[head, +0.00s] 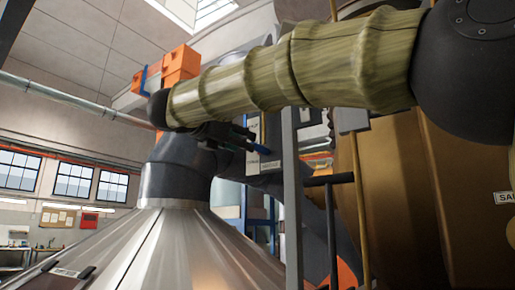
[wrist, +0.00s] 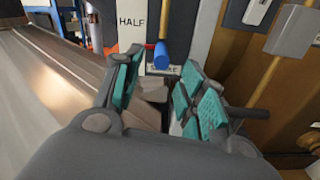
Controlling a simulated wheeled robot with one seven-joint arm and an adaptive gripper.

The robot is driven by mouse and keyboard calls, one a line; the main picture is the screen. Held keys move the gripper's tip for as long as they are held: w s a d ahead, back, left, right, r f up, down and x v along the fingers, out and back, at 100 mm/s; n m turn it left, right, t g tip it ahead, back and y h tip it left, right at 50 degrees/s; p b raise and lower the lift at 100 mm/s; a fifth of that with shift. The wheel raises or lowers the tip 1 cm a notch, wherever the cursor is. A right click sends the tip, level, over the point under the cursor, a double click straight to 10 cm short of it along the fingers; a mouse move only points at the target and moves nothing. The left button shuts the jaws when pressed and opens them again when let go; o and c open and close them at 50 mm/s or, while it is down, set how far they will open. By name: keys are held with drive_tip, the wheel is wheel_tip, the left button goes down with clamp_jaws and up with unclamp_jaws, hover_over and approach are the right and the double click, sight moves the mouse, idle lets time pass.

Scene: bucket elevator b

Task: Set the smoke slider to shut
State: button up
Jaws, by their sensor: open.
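In the wrist view a blue cylindrical handle (wrist: 161,54) stands in front of a pale upright plate marked HALF (wrist: 130,21). I take it for the smoke slider's knob. A small label (wrist: 164,70) just below it is partly hidden and hard to read. My gripper (wrist: 160,68) is open, its teal-padded fingers left and right of the handle in the picture. I cannot tell how far the handle reaches between them; no grip shows. In the head view my gripper (head: 236,138) is small and dark, beside the blue handle (head: 259,149). Other position marks are hidden.
A sloping metal hood (head: 165,245) fills the lower left. A grey upright post (head: 292,200) and a dark horizontal bar (head: 328,180) stand right of the handle. A large brown casing (head: 405,205) is at right. A grey box (wrist: 292,30) is on a yellow pipe.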

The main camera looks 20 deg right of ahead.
sight(258, 148)
drive_tip(key=p+x, duration=0.3)
drive_tip(key=x, duration=0.3)
drive_tip(key=shift+w+d+r, duration=0.15)
drive_tip(key=shift+d, duration=0.15)
drive_tip(key=shift+p+x, duration=0.5)
drive_tip(key=shift+x, duration=0.4)
clamp_jaws()
